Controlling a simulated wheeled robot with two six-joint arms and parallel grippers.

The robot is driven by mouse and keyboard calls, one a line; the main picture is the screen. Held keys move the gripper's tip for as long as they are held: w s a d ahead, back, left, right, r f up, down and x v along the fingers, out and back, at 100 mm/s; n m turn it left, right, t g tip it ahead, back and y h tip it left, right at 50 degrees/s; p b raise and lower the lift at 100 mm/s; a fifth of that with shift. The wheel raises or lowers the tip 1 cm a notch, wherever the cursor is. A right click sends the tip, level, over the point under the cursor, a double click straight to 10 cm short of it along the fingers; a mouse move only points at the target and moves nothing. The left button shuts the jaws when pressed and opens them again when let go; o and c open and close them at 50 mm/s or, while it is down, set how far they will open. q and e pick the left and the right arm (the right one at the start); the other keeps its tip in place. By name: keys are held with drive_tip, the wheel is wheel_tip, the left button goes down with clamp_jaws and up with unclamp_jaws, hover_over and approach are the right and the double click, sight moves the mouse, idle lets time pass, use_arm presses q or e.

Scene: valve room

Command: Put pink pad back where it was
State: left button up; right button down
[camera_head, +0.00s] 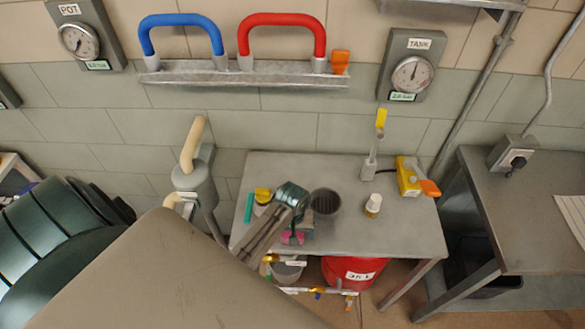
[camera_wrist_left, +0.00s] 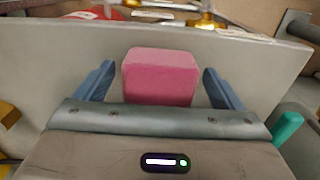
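The pink pad (camera_wrist_left: 159,82) is a block with rounded edges, lying between the two blue fingers of my left gripper (camera_wrist_left: 159,70) in the left wrist view. Narrow gaps show on both sides of it, so the gripper looks open around it, not shut on it. In the head view only a small part of the pad (camera_head: 291,238) shows at the front of the grey table (camera_head: 400,235), beneath my left gripper, which hides the rest. Whether the pad touches the tabletop is hard to tell. My right gripper is not in view.
A dark cup (camera_head: 325,203) stands close right of my gripper, and a white bottle (camera_head: 373,205) farther right. A teal stick (camera_head: 249,208) and a yellow-topped item (camera_head: 262,195) are left. A yellow device (camera_head: 408,178) is at back right. A red bucket (camera_head: 352,271) is below.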

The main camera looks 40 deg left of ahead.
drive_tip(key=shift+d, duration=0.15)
use_arm(q)
drive_tip(key=shift+r, duration=0.4)
wheel_tip(320, 180, up, 8)
drive_tip(key=b, duration=0.3)
drive_tip(key=shift+r, duration=0.2)
wheel_tip(320, 180, up, 3)
drive_tip(key=shift+r+p, duration=0.1)
drive_tip(key=shift+p, duration=0.75)
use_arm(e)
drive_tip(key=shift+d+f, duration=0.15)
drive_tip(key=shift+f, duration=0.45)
